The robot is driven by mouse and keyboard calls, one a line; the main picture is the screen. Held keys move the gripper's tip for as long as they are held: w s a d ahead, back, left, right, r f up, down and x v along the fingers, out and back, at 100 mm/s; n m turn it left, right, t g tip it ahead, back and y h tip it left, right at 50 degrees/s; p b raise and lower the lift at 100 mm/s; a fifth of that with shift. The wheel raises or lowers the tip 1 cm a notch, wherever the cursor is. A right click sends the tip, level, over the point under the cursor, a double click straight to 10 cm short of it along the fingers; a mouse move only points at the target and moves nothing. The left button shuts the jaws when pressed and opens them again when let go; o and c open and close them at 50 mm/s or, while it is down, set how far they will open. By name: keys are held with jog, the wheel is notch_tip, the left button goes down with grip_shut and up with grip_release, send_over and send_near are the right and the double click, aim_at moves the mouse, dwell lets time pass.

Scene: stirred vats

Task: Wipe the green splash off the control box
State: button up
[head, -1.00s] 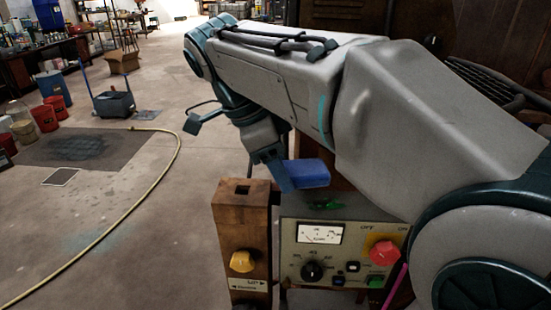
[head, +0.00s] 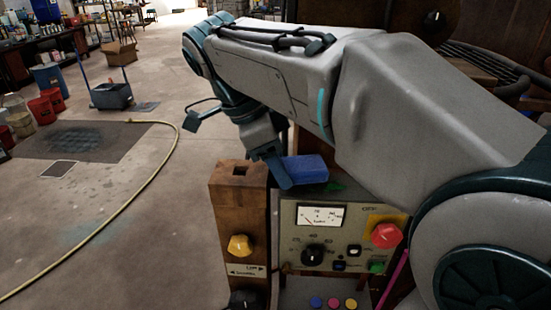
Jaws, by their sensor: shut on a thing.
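The control box (head: 293,246) is a grey-beige unit with a white meter, a black knob, small buttons and a red knob on a yellow plate. The green splash (head: 334,187) shows on its top, just right of the blue block; part of it may be hidden by the block and my arm. My gripper (head: 282,174) is shut on a blue sponge-like block (head: 307,168). The block is low over the box's top, beside the splash. I cannot tell whether it touches the surface.
A wooden post (head: 238,205) with a yellow knob stands left of the box. A pink rod (head: 392,281) is at its right front. A yellow hose (head: 150,175) lies on the open floor at left, with a bucket cart (head: 111,96) beyond.

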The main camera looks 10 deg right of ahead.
aim_at(305, 168)
jog(key=shift+f+b, duration=0.8)
jog(key=shift+f, duration=0.15)
jog(key=shift+s+d+b, duration=0.25)
jog(key=shift+d, duration=0.55)
jog(key=shift+s+d+b, duration=0.2)
jog(key=shift+s+d, duration=0.05)
jog(key=shift+d, duration=0.55)
jog(key=shift+s+d+f+b, duration=0.1)
jog(key=shift+s+d+b, duration=0.15)
jog(key=shift+d, duration=0.2)
jog(key=shift+s+d+f+b, duration=0.1)
jog(key=shift+d+b, duration=0.15)
jog(key=shift+d, duration=0.2)
